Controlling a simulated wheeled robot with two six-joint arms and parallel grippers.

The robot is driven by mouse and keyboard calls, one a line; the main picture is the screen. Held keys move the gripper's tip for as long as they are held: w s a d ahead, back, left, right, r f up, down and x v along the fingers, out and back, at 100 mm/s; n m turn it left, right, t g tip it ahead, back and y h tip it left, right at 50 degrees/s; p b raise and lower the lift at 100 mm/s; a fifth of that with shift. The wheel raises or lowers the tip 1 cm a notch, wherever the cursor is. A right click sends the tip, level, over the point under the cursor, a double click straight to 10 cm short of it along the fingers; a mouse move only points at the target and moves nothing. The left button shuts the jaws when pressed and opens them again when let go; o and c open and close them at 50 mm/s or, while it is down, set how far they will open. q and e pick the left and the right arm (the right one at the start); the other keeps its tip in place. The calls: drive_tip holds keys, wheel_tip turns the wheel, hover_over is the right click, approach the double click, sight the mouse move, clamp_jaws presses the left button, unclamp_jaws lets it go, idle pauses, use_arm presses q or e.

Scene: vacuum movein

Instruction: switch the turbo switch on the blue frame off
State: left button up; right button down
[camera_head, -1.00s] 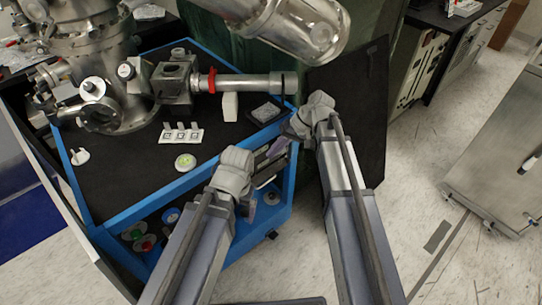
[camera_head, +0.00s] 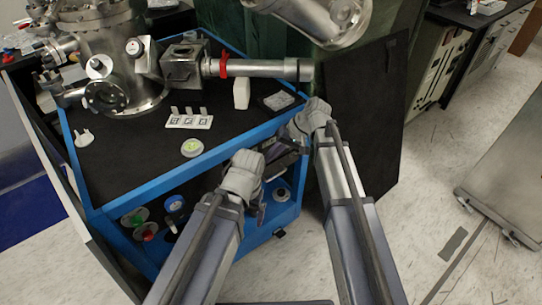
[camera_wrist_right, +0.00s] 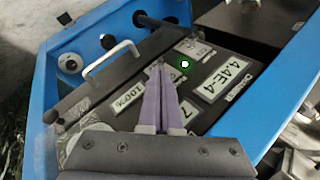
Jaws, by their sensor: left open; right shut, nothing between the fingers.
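The blue frame (camera_head: 185,180) is a cart with a dark top and a front opening holding instruments. The right wrist view shows an instrument panel with number displays (camera_wrist_right: 222,77) and a small lit green spot (camera_wrist_right: 185,64). Which part is the turbo switch I cannot tell for sure. My right gripper (camera_wrist_right: 158,66) is shut and empty, its purple fingertips over the panel, just left of the green spot; contact cannot be told. In the head view my right gripper (camera_head: 282,143) is at the frame's right front side. My left gripper (camera_head: 262,212) is open, lower, before the front.
A green button (camera_head: 140,216) and a red button (camera_head: 148,232) sit at the lower left front. A white handle (camera_wrist_right: 111,56) stands out beside the panel. A metal vacuum chamber (camera_head: 110,50) stands on top. A dark board (camera_head: 365,125) stands right of my right gripper.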

use_arm(q)
drive_tip(key=shift+f, duration=0.15)
use_arm(e)
drive_tip(key=shift+f, duration=0.1)
use_arm(q)
drive_tip(key=shift+f+b, duration=0.2)
drive_tip(key=shift+b, duration=0.1)
use_arm(e)
drive_tip(key=shift+s+d, duration=0.1)
use_arm(q)
drive_tip(key=shift+f, duration=0.1)
drive_tip(key=shift+s+f+b, duration=0.15)
drive_tip(key=shift+f+b, duration=0.1)
drive_tip(key=shift+b, duration=0.1)
use_arm(e)
drive_tip(key=shift+s+f+t+y, duration=0.1)
drive_tip(key=shift+f+t+y, duration=0.05)
drive_tip(key=shift+t+y, duration=0.25)
